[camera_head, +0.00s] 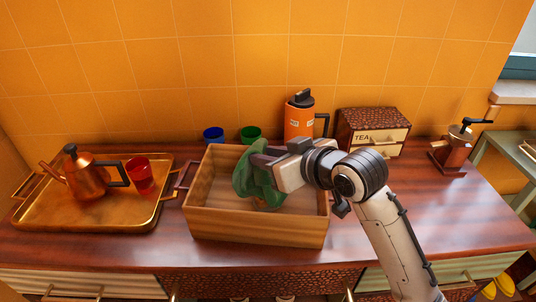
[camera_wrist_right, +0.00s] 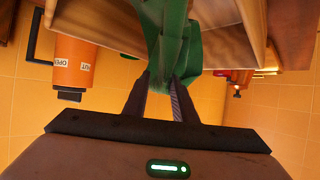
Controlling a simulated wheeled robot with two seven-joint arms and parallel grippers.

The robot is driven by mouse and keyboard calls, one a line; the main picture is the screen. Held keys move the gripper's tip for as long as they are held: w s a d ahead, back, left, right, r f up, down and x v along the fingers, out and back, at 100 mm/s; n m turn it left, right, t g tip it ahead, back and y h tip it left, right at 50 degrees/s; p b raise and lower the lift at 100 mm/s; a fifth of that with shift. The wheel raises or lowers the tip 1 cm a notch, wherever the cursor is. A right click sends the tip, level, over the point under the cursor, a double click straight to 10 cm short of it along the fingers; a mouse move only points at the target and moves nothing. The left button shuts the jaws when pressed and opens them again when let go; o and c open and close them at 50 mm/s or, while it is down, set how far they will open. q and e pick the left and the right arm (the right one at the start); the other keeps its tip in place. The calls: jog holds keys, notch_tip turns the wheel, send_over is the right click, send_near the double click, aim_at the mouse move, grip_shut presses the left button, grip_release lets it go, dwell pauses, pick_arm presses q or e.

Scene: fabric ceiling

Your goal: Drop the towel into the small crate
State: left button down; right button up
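The green towel (camera_head: 256,184) hangs bunched from my right gripper (camera_head: 256,158), inside the outline of the wooden crate (camera_head: 256,231) in the head view. In the right wrist view the fingers of the right gripper (camera_wrist_right: 162,100) are closed on the towel (camera_wrist_right: 172,45). The crate's wall (camera_wrist_right: 225,25) also shows there. The towel's lower end is low in the crate; I cannot tell whether it touches the floor of the crate. My left gripper is in neither view.
A brass tray (camera_head: 90,224) with a copper kettle (camera_head: 88,178) and red cup (camera_head: 139,174) is left of the crate. Blue (camera_head: 213,134) and green (camera_head: 251,133) cups, an orange flask (camera_head: 299,120) and a tea box (camera_head: 372,125) stand behind. A grinder (camera_head: 453,152) is at right.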

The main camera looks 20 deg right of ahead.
jog(key=shift+o, duration=1.1)
jog(key=o, duration=1)
jog(key=shift+o, duration=0.2)
jog(key=shift+s+d+r+g+h, duration=0.15)
jog(key=shift+s+r+g+h, duration=0.1)
jog(key=shift+s+r+g, duration=0.4)
jog(key=shift+s+d+r+g+h, duration=0.2)
jog(key=shift+s+r+g+h, duration=0.15)
jog(key=shift+r+g, duration=0.55)
jog(key=shift+s+d+r+g+h, duration=0.2)
jog(key=shift+s+r+g, duration=0.4)
jog(key=shift+r, duration=0.25)
jog(key=shift+w, duration=0.1)
